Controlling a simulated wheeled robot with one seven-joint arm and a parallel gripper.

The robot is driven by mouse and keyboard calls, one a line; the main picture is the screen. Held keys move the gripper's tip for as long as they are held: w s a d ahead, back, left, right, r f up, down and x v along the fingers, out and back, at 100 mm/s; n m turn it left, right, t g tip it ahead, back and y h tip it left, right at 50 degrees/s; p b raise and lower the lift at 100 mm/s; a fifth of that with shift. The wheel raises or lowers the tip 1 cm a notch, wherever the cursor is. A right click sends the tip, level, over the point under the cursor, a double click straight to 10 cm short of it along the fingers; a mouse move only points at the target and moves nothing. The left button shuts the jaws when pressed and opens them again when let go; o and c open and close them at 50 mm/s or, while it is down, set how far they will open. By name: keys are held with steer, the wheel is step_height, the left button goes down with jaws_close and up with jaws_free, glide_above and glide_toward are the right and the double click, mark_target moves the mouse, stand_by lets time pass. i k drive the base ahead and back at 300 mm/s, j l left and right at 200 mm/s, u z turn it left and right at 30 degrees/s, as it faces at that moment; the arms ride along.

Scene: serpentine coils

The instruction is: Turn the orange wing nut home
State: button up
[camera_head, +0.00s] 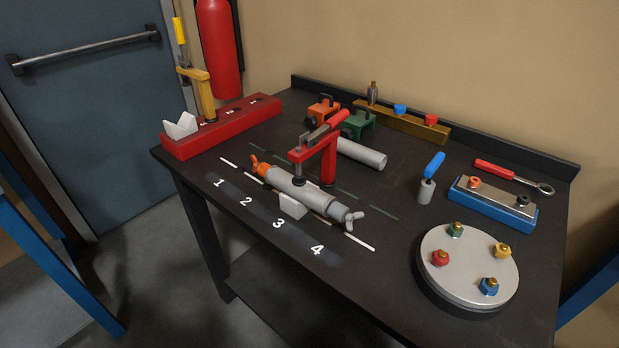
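The orange wing nut (256,161) sits at the left end of a grey cylindrical bar (300,190), next to an orange collar. A plain grey wing nut (355,218) is on the bar's right end. The bar lies on a white support block (292,207) on the dark bench. A red clamp (329,160) stands over the bar's middle, and its tip appears to touch the bar; I cannot be sure. How far the orange wing nut is turned is too small to tell. My gripper is not in view.
A red rack (222,126) with a yellow clamp (203,92) stands left of the bar. Behind are an orange clamp (322,110), a green clamp (358,124) and a loose grey cylinder (362,154). A round plate (467,278) with coloured nuts is front right. The bench's front-left edge is clear.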

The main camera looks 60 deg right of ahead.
mark_target(253, 160)
steer(key=z, duration=1.75)
steer(key=i+j+u, duration=0.25)
steer(key=j+u, duration=0.25)
steer(key=i+j+u, duration=0.3)
steer(key=j+u, duration=0.2)
steer(key=i+j+u, duration=0.3)
steer(key=u, duration=0.2)
steer(key=i, duration=0.1)
